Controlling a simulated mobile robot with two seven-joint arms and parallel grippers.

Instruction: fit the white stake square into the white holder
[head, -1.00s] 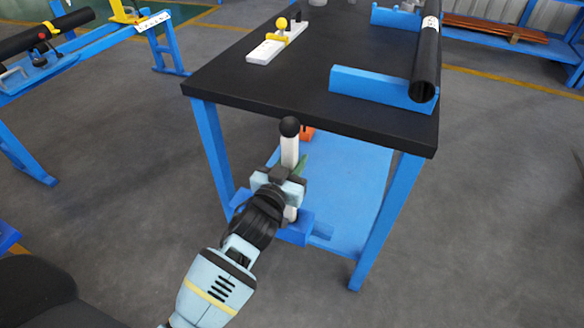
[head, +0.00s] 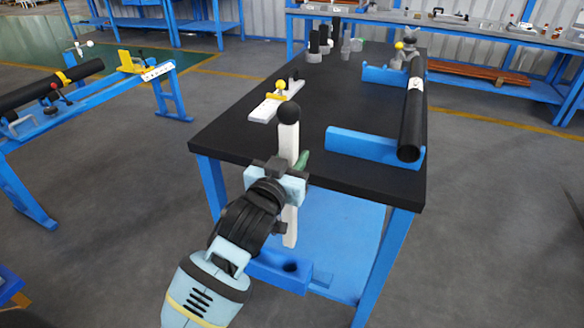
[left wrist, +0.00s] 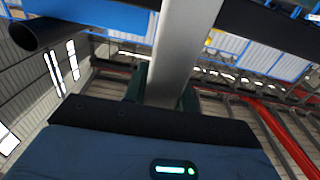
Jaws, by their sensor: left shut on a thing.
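The white square stake (head: 289,142) has a black ball on its upper end and stands about upright. My left gripper (head: 291,168) is shut on its middle, in front of the table's near edge. In the left wrist view, the pale shaft of the stake (left wrist: 183,45) rises between the green fingers. The stake's lower end hangs free in the head view. A white flat piece with a yellow ball (head: 264,108) lies on the black table top behind the stake; it may be the white holder, but I cannot see a socket in it. My right gripper is not in view.
The black table top (head: 345,90) carries a blue bracket (head: 370,147) and a black tube (head: 411,125) on the right. Several dark cylinders (head: 318,42) stand at the back. A blue block with a hole (head: 275,268) is below. The table's middle is clear.

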